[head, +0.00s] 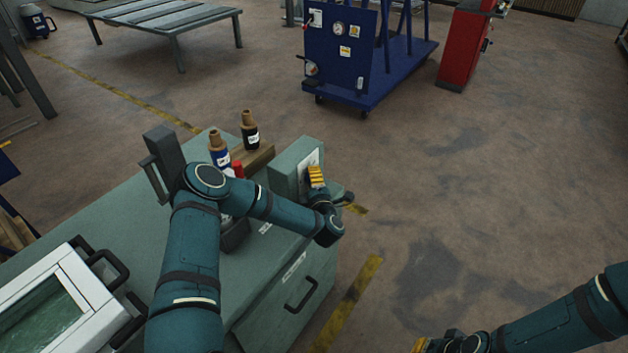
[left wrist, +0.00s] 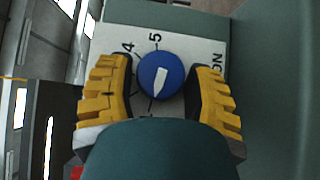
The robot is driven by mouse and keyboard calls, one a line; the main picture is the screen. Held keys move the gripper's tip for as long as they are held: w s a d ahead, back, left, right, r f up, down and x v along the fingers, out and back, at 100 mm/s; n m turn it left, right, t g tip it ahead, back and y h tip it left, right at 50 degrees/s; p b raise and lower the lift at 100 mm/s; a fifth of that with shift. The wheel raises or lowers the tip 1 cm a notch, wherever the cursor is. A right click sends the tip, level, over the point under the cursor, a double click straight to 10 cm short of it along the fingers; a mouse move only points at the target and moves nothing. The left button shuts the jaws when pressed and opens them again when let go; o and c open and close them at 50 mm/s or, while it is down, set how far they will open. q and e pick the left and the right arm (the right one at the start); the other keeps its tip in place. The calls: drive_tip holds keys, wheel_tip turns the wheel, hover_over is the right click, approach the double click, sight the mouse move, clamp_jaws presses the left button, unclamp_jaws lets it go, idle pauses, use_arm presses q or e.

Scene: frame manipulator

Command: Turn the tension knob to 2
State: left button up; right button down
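The tension knob (left wrist: 160,76) is a round blue dial with a white wedge pointer, on a pale plate (left wrist: 182,42) marked 4, 5 and ON. The lower numbers are hidden behind my gripper. The wedge's narrow end points roughly downward in the left wrist view; I cannot read its number. My left gripper (head: 316,177) faces the panel of the grey-green box (head: 285,170). Its yellow fingers are open on both sides of the knob, with gaps showing between them and it. My right gripper (head: 436,345) shows only partly at the bottom edge of the head view.
The box stands on a grey-green cabinet (head: 180,262). Two bottles (head: 220,157) (head: 250,135) and a red-capped item (head: 238,169) stand beside my left forearm. A white framed case (head: 75,300) lies at the lower left. The floor to the right is clear.

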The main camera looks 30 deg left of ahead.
use_arm(q)
drive_tip(key=c, duration=0.6)
drive_tip(key=shift+o, duration=0.2)
drive_tip(key=shift+r, duration=0.1)
drive_tip(key=shift+r+m+g+p, duration=0.15)
drive_tip(key=shift+m+g+p, duration=0.15)
drive_tip(key=shift+p, duration=0.4)
drive_tip(key=m+g+p, duration=0.1)
drive_tip(key=p, duration=0.1)
drive_tip(key=m+g+h+p, duration=0.1)
drive_tip(key=p, duration=0.2)
drive_tip(key=shift+w+r+g, duration=0.1)
drive_tip(key=shift+r+g, duration=0.2)
drive_tip(key=shift+f+m+g+h+p, duration=0.15)
drive_tip(key=shift+m+g+h+p, duration=0.35)
drive_tip(key=shift+m+g+p, duration=0.8)
drive_tip(key=shift+n, duration=0.3)
